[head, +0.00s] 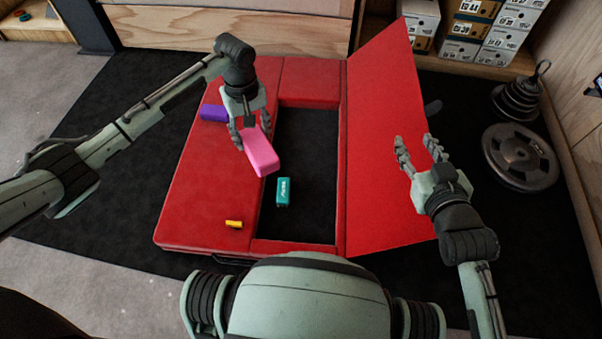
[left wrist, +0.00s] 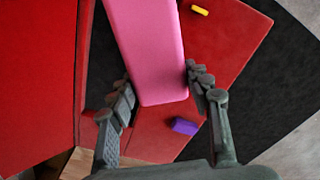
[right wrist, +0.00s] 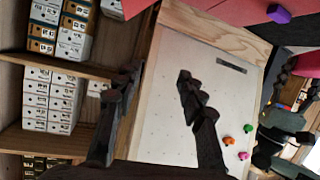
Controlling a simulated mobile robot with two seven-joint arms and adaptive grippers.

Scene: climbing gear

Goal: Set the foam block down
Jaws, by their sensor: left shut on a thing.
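The pink foam block (head: 260,153) is held by my left gripper (head: 246,138) above the red mat (head: 190,185), near the left edge of the rectangular opening. In the left wrist view the pink block (left wrist: 148,45) sits between the two fingers of my left gripper (left wrist: 160,100), reaching away from them. How far it is above the mat is hard to tell. My right gripper (head: 419,155) is open and empty in front of the raised red flap (head: 385,130). In the right wrist view the fingers of my right gripper (right wrist: 155,95) are apart with nothing between.
A teal block (head: 283,192) lies at the opening's left side. A purple block (head: 213,113) and a small yellow piece (head: 234,224) lie on the red mat. Weight plates (head: 520,158) stand at the right. Shoe boxes (head: 460,35) fill a shelf at the back right.

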